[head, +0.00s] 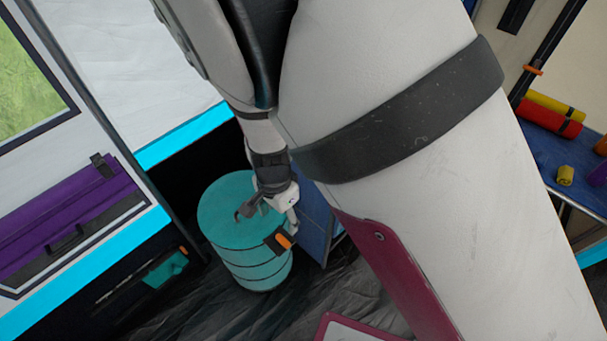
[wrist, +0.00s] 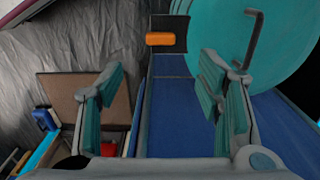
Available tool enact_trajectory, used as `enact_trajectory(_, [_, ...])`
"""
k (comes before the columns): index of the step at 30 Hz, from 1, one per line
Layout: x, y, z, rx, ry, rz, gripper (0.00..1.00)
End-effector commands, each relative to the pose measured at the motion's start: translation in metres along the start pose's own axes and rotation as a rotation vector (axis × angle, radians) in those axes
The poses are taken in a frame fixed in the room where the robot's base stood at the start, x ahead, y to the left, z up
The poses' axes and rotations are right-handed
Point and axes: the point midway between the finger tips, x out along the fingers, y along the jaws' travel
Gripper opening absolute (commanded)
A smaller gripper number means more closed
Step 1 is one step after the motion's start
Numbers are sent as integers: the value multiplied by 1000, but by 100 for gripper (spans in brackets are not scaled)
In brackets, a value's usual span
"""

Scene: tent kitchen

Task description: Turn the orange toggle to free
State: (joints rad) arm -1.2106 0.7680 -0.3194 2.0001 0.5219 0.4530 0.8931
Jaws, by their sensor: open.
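The orange toggle (wrist: 160,39) lies crosswise on a dark plate (wrist: 168,21) at the top middle of the wrist view. It also shows in the head view (head: 284,240), beside the teal drum. My gripper (wrist: 162,82) is open and empty, with its two teal-padded fingers spread wide. The toggle appears beyond the fingertips, between their lines and apart from them. In the head view my gripper (head: 290,212) is partly hidden by my arm and sits just above the toggle. I cannot read any marking on the plate.
The teal drum (head: 243,262) stands close by; a grey bent rod (wrist: 254,42) shows against it. A blue panel (wrist: 180,118) lies below the plate. A purple case (head: 70,215) is at the left. Coloured rolls (head: 548,117) lie on a blue shelf at the right.

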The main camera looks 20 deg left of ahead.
Motion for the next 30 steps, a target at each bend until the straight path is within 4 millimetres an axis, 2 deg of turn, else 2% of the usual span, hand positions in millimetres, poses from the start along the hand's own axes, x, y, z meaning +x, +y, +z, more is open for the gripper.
enact_trajectory(3, [15, 0, -1, -1, 0, 0, 60])
enact_trajectory(30, [107, 0, -1, -1, 1, 0, 60])
